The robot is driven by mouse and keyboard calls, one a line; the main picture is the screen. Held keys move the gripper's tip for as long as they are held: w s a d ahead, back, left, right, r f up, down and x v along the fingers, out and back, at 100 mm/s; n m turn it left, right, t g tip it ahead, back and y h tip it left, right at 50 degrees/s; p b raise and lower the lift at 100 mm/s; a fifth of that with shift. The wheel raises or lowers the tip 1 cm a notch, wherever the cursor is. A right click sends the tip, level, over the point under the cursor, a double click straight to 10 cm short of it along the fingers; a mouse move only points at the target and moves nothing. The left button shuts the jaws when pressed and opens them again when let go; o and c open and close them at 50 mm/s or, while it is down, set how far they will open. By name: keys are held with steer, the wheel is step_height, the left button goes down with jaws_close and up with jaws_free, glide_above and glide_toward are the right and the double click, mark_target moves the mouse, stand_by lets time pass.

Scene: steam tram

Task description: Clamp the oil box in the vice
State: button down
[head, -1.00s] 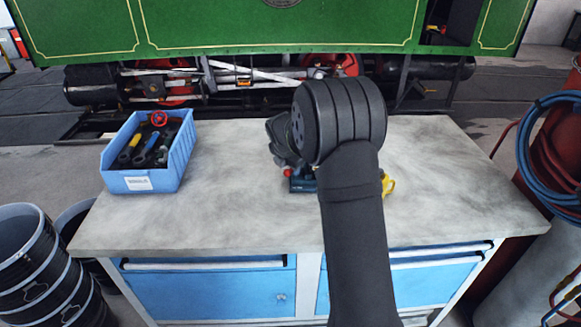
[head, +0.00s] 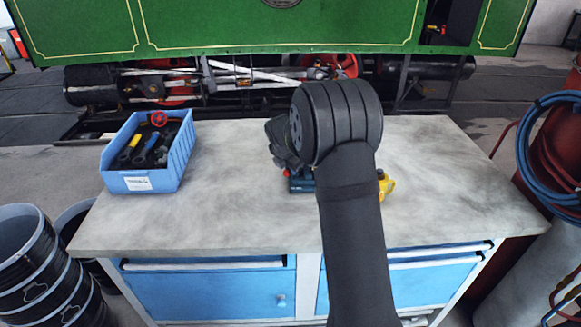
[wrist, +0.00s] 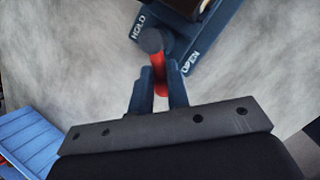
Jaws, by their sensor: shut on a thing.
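The blue vice (head: 301,184) stands on the workbench, mostly hidden behind my arm in the head view. In the wrist view, its dark blue body (wrist: 190,42) carries the words HOLD and OPEN. A red lever (wrist: 160,82) with a dark round end (wrist: 151,40) lies by these words. My gripper (wrist: 158,92) is shut on the red lever, one finger on each side. A dark and brass-coloured thing at the top edge of the wrist view is cut off; I cannot tell if it is the oil box. A yellow part (head: 386,186) shows right of my arm.
A blue bin (head: 178,165) of tools stands at the bench's left; its edge shows in the wrist view (wrist: 35,140). The grey benchtop (head: 230,215) is clear between bin and vice. The green tram (head: 210,28) is behind; hoses (head: 560,160) hang at right.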

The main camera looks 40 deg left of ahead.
steer(key=a+m+h, duration=0.1)
steer(key=m, duration=0.1)
steer(key=a+m+h, duration=0.1)
steer(key=m, duration=0.2)
steer(key=shift+s+a+f, duration=0.1)
steer(key=shift+f, duration=0.1)
steer(key=m+h, duration=0.1)
steer(key=m, duration=0.1)
steer(key=a+m, duration=0.1)
steer(key=w+m+h, duration=0.1)
steer(key=m, duration=0.1)
steer(key=shift+a+m+h, duration=0.3)
steer(key=shift+a, duration=0.1)
steer(key=m, duration=0.1)
steer(key=w+m+g+h, duration=0.1)
steer(key=m, duration=0.1)
steer(key=a+m, duration=0.1)
steer(key=shift+w+m, duration=0.3)
steer(key=shift+w+a+m+g+h, duration=0.1)
steer(key=shift+w+m+g+h, duration=0.25)
steer(key=shift+m, duration=0.45)
steer(key=shift+w+m+g+h, duration=0.25)
steer(key=shift+m+g, duration=0.2)
steer(key=shift+m, duration=0.35)
steer(key=shift+w+r, duration=0.1)
steer(key=c, duration=1.4)
jaws_free()
steer(key=shift+w+r, duration=0.1)
